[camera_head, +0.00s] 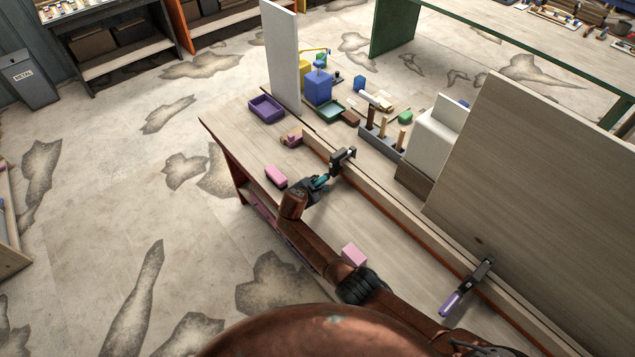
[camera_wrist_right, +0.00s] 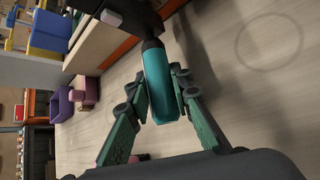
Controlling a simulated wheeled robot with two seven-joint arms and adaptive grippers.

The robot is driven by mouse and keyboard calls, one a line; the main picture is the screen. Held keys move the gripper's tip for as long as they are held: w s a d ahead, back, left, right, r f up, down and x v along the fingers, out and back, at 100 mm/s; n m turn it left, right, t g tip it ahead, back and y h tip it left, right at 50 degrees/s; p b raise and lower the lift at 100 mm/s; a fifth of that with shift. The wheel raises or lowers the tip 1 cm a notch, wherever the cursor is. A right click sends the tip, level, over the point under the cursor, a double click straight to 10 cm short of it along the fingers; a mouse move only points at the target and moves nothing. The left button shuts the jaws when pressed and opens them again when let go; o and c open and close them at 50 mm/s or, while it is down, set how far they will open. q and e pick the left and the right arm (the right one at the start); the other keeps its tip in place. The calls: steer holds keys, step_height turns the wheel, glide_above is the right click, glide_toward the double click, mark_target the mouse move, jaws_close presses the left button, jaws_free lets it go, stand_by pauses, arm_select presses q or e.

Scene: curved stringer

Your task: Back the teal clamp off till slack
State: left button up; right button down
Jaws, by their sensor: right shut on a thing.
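The teal clamp (camera_head: 343,160) sits on the long wooden stringer (camera_head: 385,193), its dark bar and jaw over the strip's edge. Its teal handle (camera_wrist_right: 158,84) points back toward my right gripper. My right gripper (camera_head: 319,184) is shut on that handle; in the right wrist view its two green fingers (camera_wrist_right: 155,105) close on either side of the teal grip. The handle's far end and the screw run up to the dark clamp body at the top of that view. How tight the clamp is cannot be told. My left gripper is not in view.
A purple-handled clamp (camera_head: 452,302) sits further right on the stringer. Pink blocks (camera_head: 276,176) and (camera_head: 354,254) lie on the bench near my right arm.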

mark_target(316, 184)
stand_by(0.3)
steer(key=c, duration=1.7)
jaws_free()
steer(key=shift+v, duration=3.8)
